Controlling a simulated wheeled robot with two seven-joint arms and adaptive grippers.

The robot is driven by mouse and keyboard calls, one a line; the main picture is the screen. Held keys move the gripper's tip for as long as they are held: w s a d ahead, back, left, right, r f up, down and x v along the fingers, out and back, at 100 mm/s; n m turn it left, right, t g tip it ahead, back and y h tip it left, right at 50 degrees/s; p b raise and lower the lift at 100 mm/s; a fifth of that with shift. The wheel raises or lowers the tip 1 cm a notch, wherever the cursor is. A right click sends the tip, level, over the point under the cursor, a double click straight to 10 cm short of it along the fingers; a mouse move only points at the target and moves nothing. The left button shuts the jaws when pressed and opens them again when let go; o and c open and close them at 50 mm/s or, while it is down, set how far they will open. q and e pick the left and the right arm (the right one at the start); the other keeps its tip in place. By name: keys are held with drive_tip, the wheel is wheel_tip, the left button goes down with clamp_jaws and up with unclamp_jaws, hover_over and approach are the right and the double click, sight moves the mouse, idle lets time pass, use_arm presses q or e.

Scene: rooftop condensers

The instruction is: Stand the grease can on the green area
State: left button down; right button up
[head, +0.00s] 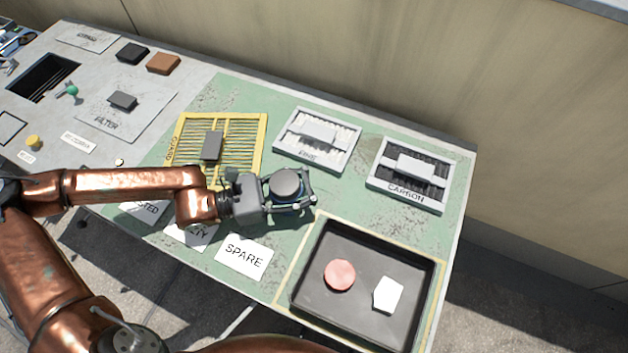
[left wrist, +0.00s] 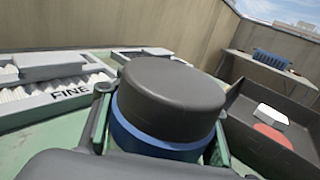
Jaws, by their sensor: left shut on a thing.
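The grease can (head: 286,184) has a dark grey round lid and a blue band. My left gripper (head: 290,195) is shut on it, with a finger on either side. The can looks upright in the left wrist view (left wrist: 170,100). It is over the green area (head: 340,199), between the yellow coarse filter and the black tray. Its bottom is hidden, so I cannot tell whether it touches the surface. My right gripper is not in view.
The coarse filter (head: 247,133), fine filter (head: 318,139) and carbon filter (head: 410,187) lie behind the can. A black tray (head: 437,270) with a pink disc (head: 340,275) and a white block (head: 387,294) is in front right. A SPARE label (head: 245,256) lies in front.

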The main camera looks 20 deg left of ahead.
use_arm(q)
drive_tip(key=shift+f, duration=0.1)
drive_tip(key=c, duration=1)
unclamp_jaws()
drive_tip(key=shift+c, duration=0.2)
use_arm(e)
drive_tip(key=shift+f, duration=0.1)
